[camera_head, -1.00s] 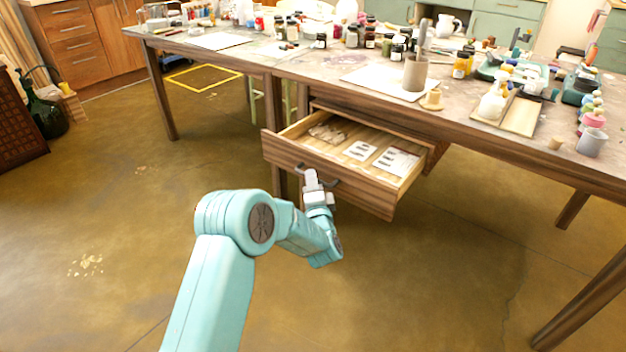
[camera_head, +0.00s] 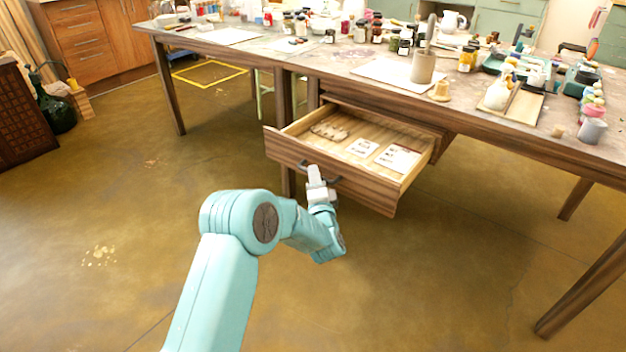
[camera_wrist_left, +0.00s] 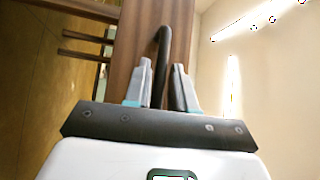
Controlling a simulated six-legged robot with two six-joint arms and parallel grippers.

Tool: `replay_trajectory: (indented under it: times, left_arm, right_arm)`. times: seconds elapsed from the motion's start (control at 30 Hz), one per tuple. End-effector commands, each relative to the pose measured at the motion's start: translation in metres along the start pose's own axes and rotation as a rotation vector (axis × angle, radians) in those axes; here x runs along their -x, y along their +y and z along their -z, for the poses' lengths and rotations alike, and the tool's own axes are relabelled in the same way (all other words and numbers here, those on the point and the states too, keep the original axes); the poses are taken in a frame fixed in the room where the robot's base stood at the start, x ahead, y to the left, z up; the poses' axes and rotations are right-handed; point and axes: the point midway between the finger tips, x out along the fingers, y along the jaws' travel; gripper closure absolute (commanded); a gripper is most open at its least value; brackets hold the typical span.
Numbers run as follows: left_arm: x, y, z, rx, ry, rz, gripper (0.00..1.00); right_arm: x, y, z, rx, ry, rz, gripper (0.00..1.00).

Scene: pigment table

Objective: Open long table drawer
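The long table drawer (camera_head: 345,182) is pulled well out from under the wooden table (camera_head: 480,111). Its inside shows pale cards and a few small brownish items. Its dark handle (camera_head: 333,179) is on the front face. My left gripper (camera_head: 315,172) is at this handle, in front of the drawer. In the left wrist view, the dark handle bar (camera_wrist_left: 161,50) runs between the two grey fingers of my left gripper (camera_wrist_left: 162,88), which sit close on both sides of it. The wooden drawer front (camera_wrist_left: 130,55) is behind. My right gripper is in neither view.
The tabletop holds several jars, a grey cup (camera_head: 423,67), a white sheet (camera_head: 385,72) and a wooden tray (camera_head: 524,107). A table leg (camera_head: 580,290) stands at the right. The floor (camera_head: 450,290) in front of the drawer is clear.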

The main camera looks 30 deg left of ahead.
Motion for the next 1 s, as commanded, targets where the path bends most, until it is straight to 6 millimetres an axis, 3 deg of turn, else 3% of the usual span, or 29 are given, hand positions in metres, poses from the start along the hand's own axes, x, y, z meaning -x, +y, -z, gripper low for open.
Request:
replay_trajectory:
  times: [0.33,0.47,1.0]
  left_arm:
    - [0.002,0.000,-0.001,-0.001,-0.001,-0.001,0.61]
    - [0.015,-0.001,0.000,-0.001,0.001,-0.004,0.61]
    - [0.143,-0.001,0.001,-0.003,0.003,-0.005,0.61]
  right_arm:
    - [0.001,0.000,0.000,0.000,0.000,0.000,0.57]
    - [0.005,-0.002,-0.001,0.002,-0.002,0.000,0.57]
    - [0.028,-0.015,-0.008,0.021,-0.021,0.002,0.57]
